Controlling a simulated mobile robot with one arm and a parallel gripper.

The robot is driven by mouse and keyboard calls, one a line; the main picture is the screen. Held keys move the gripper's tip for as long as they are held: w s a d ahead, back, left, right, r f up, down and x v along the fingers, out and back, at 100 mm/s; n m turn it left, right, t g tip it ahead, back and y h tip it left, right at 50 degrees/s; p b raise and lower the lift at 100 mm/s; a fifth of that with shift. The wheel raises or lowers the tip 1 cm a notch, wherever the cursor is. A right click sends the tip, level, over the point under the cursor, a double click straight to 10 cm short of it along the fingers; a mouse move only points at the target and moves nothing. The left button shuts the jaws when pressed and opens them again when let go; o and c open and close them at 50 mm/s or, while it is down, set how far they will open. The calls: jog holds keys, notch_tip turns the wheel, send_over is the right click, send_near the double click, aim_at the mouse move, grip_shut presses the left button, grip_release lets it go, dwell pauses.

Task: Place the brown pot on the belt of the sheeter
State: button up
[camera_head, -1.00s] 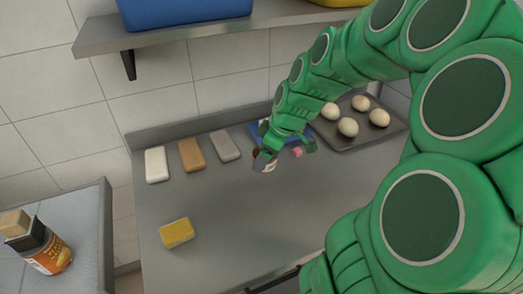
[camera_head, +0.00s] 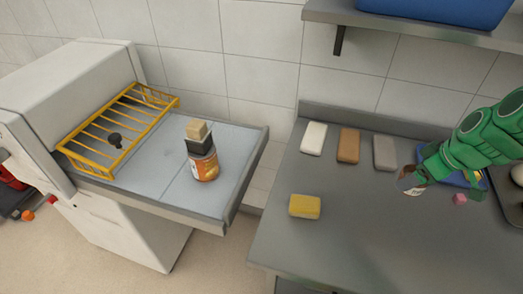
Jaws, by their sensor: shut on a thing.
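My gripper (camera_head: 428,176) is at the right, over the steel table (camera_head: 345,235), and is shut on a small pot (camera_head: 410,181). The pot looks brown with a pale part; the green fingers hide some of it. I cannot tell whether it touches the table. The sheeter (camera_head: 75,90) stands at the left. Its pale grey belt (camera_head: 165,165) reaches right towards the table. A jar with an orange label (camera_head: 204,166) stands on the belt near its right end. A black block (camera_head: 199,145) and a tan block (camera_head: 197,130) are stacked on it.
A yellow block (camera_head: 304,206) lies at the table's left. White (camera_head: 314,138), brown (camera_head: 348,145) and grey (camera_head: 385,153) blocks line the back. A yellow wire guard (camera_head: 118,125) covers the inner belt. A shelf (camera_head: 420,33) with a blue bin (camera_head: 440,8) hangs above. A gap separates belt and table.

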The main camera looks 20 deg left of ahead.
jog(key=w+a+n+g, duration=0.15)
jog(key=w+a, duration=0.25)
jog(key=a, duration=0.8)
jog(key=w+a+n, duration=0.3)
jog(key=w+a, duration=0.2)
jog(key=a, duration=0.7)
jog(key=s+a+n+g+y, duration=0.1)
jog(key=s+a+n, duration=0.1)
jog(key=a, duration=1)
jog(key=s+a+n, duration=0.1)
jog(key=s+a, duration=0.2)
jog(key=a, duration=0.9)
jog(key=w+a+f, duration=0.5)
jog(key=w+f, duration=0.1)
jog(key=w, duration=0.1)
jog(key=w+a+f, duration=0.3)
jog(key=shift+w+a+f, duration=0.15)
jog(key=shift+w+a, duration=0.15)
jog(key=shift+w, duration=0.05)
jog(key=shift+w+a+f, duration=0.2)
jog(key=shift+f, duration=1.6)
jog(key=shift+f, duration=0.15)
